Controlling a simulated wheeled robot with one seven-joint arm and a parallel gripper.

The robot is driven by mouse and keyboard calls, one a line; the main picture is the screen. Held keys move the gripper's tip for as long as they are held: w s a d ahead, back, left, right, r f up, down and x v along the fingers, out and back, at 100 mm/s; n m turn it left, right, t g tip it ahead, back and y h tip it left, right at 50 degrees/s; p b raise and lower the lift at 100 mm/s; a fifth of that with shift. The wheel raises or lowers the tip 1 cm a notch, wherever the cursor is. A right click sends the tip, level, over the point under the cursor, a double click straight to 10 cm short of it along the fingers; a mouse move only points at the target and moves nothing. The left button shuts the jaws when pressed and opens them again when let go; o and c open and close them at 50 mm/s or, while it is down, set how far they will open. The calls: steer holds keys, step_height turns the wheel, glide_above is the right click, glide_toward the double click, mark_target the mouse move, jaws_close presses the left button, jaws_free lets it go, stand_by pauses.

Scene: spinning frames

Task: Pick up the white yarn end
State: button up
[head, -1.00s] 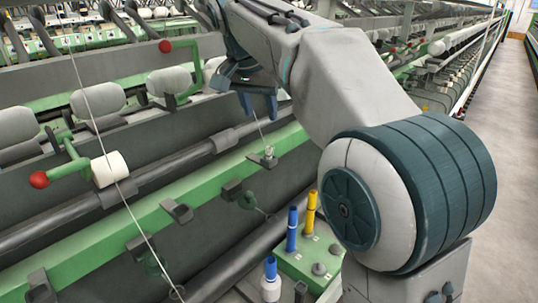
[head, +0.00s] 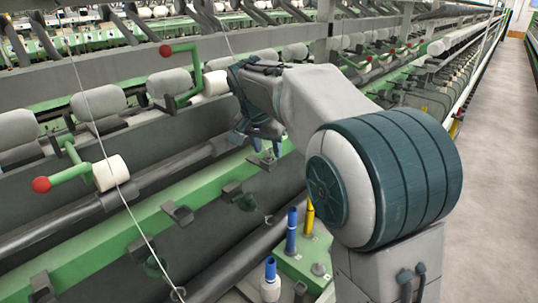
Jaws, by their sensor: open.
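My gripper (head: 267,149) points down over the green rail (head: 205,190), its two blue fingers apart. It is at the small grey metal holder (head: 267,160) on the rail, which shows only in part below and between the fingers. The white yarn end at this holder is too thin and too covered by my gripper to make out. I cannot tell whether the yarn lies between the fingers.
Another white yarn (head: 115,180) runs slantwise at the left, past a white bobbin (head: 111,172) on a green arm with a red knob (head: 41,184). Blue (head: 291,230) and yellow (head: 309,215) tubes stand on a green block below my arm. The aisle floor (head: 490,180) at right is clear.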

steer(key=shift+w+f, duration=0.15)
steer(key=shift+f, duration=0.35)
steer(key=shift+c, duration=0.3)
steer(key=c, duration=0.7)
steer(key=shift+r, duration=0.1)
steer(key=shift+r, duration=0.45)
steer(key=r, duration=0.1)
steer(key=r+b, duration=0.1)
steer(key=r, duration=0.1)
steer(key=shift+s+d+r, duration=0.2)
steer(key=shift+d+r, duration=0.05)
steer(key=shift+d, duration=0.15)
steer(key=s+d+r, duration=0.2)
steer(key=d, duration=0.1)
steer(key=s+d+r+b, duration=0.1)
steer(key=d+r, duration=0.1)
steer(key=d, duration=0.1)
steer(key=s+d+r+b, duration=0.1)
steer(key=s+d+r, duration=0.1)
steer(key=d, duration=0.1)
steer(key=shift+s+d+r, duration=0.2)
steer(key=shift+s+r, duration=0.05)
steer(key=shift+s, duration=0.1)
